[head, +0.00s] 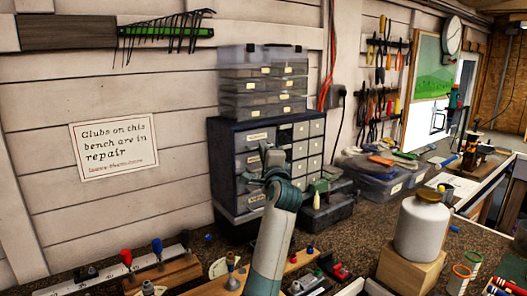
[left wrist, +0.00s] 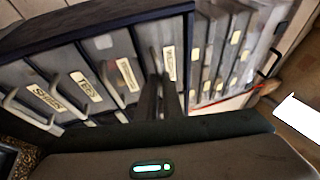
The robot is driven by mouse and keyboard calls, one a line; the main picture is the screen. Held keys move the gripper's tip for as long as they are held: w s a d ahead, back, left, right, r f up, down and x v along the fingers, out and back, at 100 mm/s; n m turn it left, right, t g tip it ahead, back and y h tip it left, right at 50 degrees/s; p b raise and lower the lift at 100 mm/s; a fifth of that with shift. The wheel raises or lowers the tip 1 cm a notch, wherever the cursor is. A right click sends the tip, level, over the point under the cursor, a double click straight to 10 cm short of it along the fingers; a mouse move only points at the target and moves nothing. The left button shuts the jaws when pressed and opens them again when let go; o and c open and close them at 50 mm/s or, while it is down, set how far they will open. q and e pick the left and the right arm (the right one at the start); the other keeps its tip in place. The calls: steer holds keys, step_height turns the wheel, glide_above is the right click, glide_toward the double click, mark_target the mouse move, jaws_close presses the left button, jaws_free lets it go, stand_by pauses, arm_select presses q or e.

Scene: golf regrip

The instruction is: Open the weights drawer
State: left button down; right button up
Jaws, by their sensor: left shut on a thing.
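The dark blue drawer cabinet (head: 228,186) stands on the bench against the wall, with labelled grey drawers on its left side and small drawers on its right. My left gripper (head: 268,158) reaches up to the labelled column and hides part of it. In the left wrist view, my left gripper (left wrist: 168,100) is shut at the handle of the drawer nearest the clear boxes (left wrist: 169,62). Its label is too blurred to read, so I cannot tell whether it is the weights drawer. That drawer looks about flush with its neighbours. My right gripper is not in view.
Clear stacked boxes (head: 262,85) sit on the cabinet. A dark case (head: 328,205) stands close to its right. A white canister (head: 422,228) on a wooden block is at the front right.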

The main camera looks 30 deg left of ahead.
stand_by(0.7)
arm_select(q)
steer(key=s+d+p, duration=0.1)
steer(key=s+d, duration=0.3)
steer(key=d, duration=0.6)
steer(key=shift+d+p, duration=0.15)
steer(key=shift+p, duration=0.25)
steer(key=shift+s, duration=0.1)
steer(key=c, duration=1.9)
jaws_free()
